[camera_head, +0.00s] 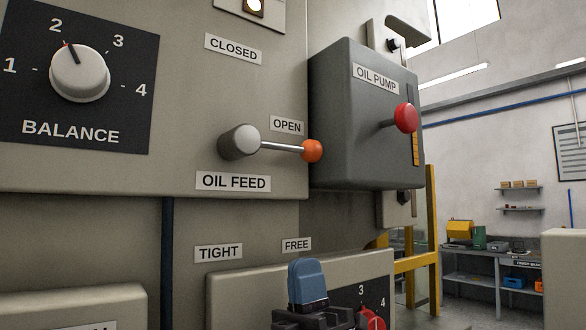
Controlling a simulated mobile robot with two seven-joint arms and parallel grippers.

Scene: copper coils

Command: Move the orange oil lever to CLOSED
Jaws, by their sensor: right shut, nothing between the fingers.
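The oil lever has a grey hub (239,142), a thin metal rod and an orange ball knob (312,151). It points right, almost level, with its knob just below and right of the OPEN label (287,125). The CLOSED label (233,48) is above the hub, and the OIL FEED label (233,181) is below it. My right gripper (307,268) shows at the bottom, its blue fingers pointing up and shut with nothing between them. It appears below the orange knob in the picture, apart from it. My left gripper is not in view.
A grey OIL PUMP box (350,120) with a red knob (405,117) juts out right of the lever. A BALANCE dial (79,75) is at left. A lower panel (240,290) with a red dial (374,319) is behind my gripper. Yellow posts (432,225) stand at right.

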